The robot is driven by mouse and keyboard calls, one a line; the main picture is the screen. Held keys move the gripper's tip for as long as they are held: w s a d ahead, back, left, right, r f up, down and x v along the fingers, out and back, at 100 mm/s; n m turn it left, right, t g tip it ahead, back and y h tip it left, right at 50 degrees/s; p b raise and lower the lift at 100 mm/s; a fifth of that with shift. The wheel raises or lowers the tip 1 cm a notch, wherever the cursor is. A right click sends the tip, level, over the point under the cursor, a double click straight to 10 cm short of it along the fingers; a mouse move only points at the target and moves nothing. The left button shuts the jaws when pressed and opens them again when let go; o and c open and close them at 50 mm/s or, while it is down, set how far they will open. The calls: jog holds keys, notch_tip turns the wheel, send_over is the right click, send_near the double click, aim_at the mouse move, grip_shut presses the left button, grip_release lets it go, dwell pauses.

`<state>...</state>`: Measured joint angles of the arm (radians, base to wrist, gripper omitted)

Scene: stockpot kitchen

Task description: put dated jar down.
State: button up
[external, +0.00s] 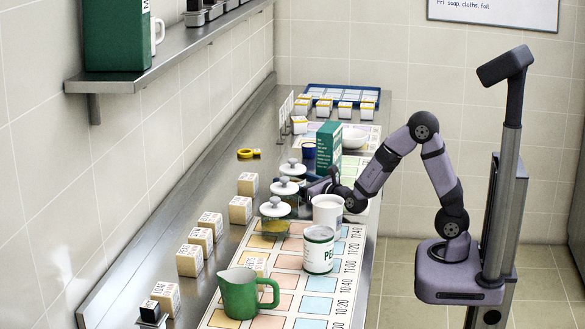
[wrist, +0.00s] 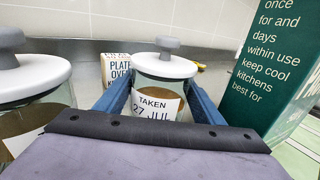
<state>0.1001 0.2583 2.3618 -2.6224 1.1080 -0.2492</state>
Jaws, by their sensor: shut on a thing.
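The dated jar (wrist: 160,96) is glass with a white lid, a grey knob and a label reading "TAKEN 27 JUL". It is upright between the blue fingers of my gripper (wrist: 158,104), which is shut on it. In the external view it appears to be the farthest (external: 291,168) of three lidded jars, with my gripper (external: 306,184) reaching in from the right. Its base is hidden, so I cannot tell whether it touches the counter. A similar middle jar (external: 284,188) stands close by; it shows at left in the wrist view (wrist: 30,95).
A green box (external: 328,148) stands just beyond my gripper. A white tub (external: 327,211), a lettered white can (external: 318,250) and a green jug (external: 240,293) stand nearer the camera. The nearest jar (external: 275,210) holds something yellow. Several small blocks (external: 240,209) line the wall side.

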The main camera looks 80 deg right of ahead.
aim_at(303, 184)
dwell(0.3)
jog(key=o, duration=1.6)
jog(key=shift+f, duration=0.1)
jog(key=shift+r, duration=0.25)
jog(key=v, duration=0.5)
jog(key=shift+s+a+f+b, duration=0.15)
jog(key=shift+s+a+b, duration=0.05)
jog(key=shift+b, duration=0.1)
jog(key=shift+s+f+b, duration=0.1)
jog(key=shift+f+b, duration=0.05)
jog(key=shift+b, duration=0.7)
jog(key=b+v, duration=0.2)
jog(key=b, duration=0.2)
